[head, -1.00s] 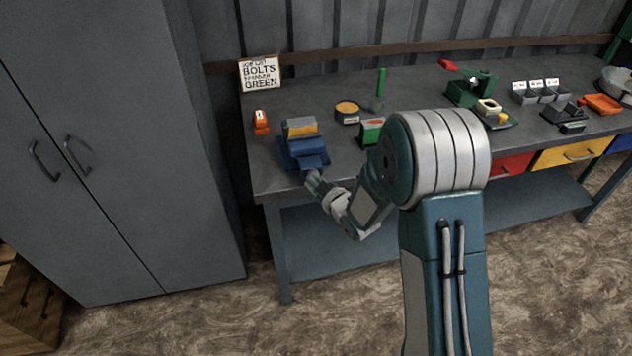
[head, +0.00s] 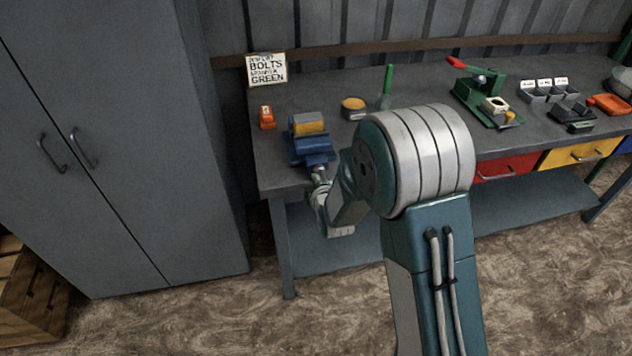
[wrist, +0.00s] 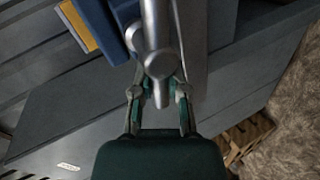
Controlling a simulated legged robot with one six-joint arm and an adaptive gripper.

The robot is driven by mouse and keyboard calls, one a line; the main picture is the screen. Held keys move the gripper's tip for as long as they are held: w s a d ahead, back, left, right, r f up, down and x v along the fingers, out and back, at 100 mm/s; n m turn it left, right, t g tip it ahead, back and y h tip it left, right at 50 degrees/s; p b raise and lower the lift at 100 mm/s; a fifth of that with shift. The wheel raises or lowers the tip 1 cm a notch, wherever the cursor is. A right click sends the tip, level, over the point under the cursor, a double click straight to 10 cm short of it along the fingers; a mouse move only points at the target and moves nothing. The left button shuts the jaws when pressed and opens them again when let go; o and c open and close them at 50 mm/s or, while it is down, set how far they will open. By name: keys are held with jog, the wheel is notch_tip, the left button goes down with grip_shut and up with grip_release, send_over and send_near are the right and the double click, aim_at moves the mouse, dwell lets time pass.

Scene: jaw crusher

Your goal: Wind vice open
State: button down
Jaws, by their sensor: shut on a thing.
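The blue vice (head: 312,143) stands at the left front of the grey workbench (head: 420,88). A yellow-orange block sits between its jaws. In the wrist view the vice (wrist: 119,14) is at the top, with a silver screw and handle (wrist: 160,68) pointing toward me. My gripper (wrist: 159,92) is shut on the handle end, one finger on each side. In the head view my gripper (head: 318,182) is at the front of the vice, partly hidden by my wrist. The far tip of the handle is between the fingers.
A small orange item (head: 266,117) and a sign (head: 267,70) stand left of and behind the vice. A round tin (head: 353,107) and a green-handled tool (head: 387,85) are to its right. A grey cabinet (head: 120,150) stands left of the bench.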

jog(key=shift+s+f+n+h, duration=0.2)
jog(key=shift+f+n+h, duration=0.2)
jog(key=shift+f, duration=0.05)
dwell(0.3)
jog(key=c, duration=0.6)
grip_release()
jog(key=shift+w, duration=0.1)
jog(key=shift+c, duration=0.2)
jog(key=shift+r, duration=0.15)
jog(key=shift+w, duration=0.1)
jog(key=shift+d+r, duration=0.1)
jog(key=v, duration=1.1)
jog(key=shift+s, duration=0.5)
jog(key=shift+d, duration=0.1)
